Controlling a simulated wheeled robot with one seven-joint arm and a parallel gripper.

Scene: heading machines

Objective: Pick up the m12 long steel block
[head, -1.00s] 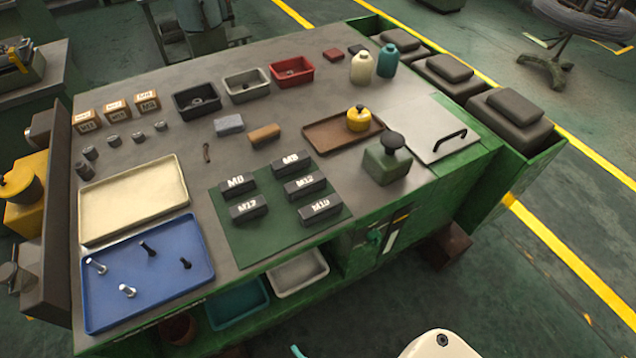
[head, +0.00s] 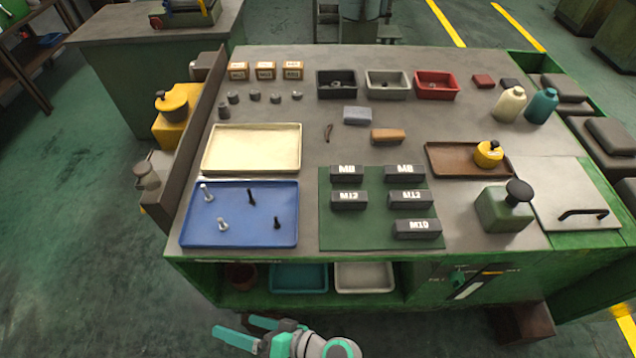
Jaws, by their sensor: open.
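Several dark steel blocks with white labels lie on a green mat (head: 380,240) at the front middle of the bench. Two read M12: a left one (head: 349,202) and a right one (head: 410,201). The right one looks slightly longer, but I cannot be sure of the lengths. Two M8 blocks, a left one (head: 346,175) and a right one (head: 405,174), lie behind them, and an M10 block (head: 418,231) lies in front at right. My gripper (head: 234,325), with teal fingers, is open and empty at the bottom, apart from the blocks and in front of the bench.
A blue tray (head: 265,230) with bolts and a cream tray (head: 250,148) lie left of the mat. A green oil can (head: 503,210) and a brown tray (head: 440,165) stand right. Small bins line the back. A shelf below the bench top holds a teal tray (head: 298,278).

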